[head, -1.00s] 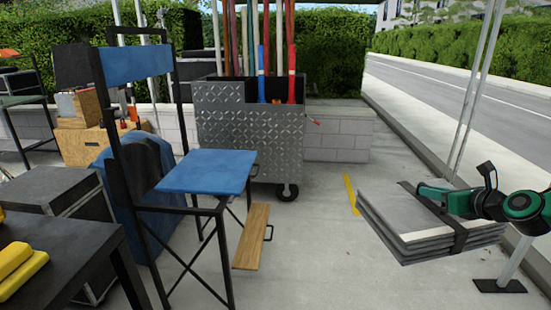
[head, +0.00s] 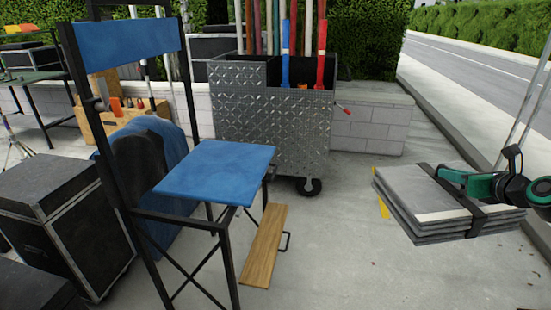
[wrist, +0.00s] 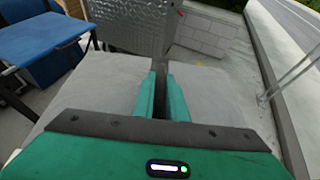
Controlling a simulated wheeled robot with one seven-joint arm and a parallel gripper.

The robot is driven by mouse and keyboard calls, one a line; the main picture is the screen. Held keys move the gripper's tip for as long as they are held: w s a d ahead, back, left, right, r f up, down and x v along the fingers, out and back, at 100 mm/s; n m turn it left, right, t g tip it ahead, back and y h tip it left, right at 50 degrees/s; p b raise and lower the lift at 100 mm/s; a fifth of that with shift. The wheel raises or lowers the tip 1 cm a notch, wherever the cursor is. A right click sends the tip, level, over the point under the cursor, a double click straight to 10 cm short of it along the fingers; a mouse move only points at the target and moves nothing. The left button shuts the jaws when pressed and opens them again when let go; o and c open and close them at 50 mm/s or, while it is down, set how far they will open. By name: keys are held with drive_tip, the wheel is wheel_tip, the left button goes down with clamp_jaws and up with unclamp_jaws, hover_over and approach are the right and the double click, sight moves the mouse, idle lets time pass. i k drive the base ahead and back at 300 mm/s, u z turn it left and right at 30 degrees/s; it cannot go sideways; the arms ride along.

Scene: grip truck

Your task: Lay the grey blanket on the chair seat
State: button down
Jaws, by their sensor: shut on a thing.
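The grey blanket (head: 420,192) is a folded stack with a dark strap around it, held up in the air at the right of the head view. My gripper (head: 470,187) is shut on it from the right side. In the wrist view the green fingers (wrist: 162,97) lie close together over the dark strap, with the grey blanket (wrist: 95,90) on both sides. The tall folding chair has a flat blue seat (head: 217,172) and a blue backrest (head: 128,48), left of the blanket and apart from it. The seat is bare. It also shows at the wrist view's upper left (wrist: 45,45).
A metal cart (head: 270,125) with upright poles stands behind the chair. The chair has a wooden footrest (head: 263,245) low in front. Black cases (head: 60,220) stand at the left. Open pavement lies between chair and blanket. A low block wall (head: 375,130) runs behind.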

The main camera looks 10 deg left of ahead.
sight(231, 158)
drive_tip(key=u, duration=0.25)
drive_tip(key=i, duration=0.85)
drive_tip(key=u, duration=0.95)
drive_tip(key=i, duration=0.8)
drive_tip(key=u, duration=0.45)
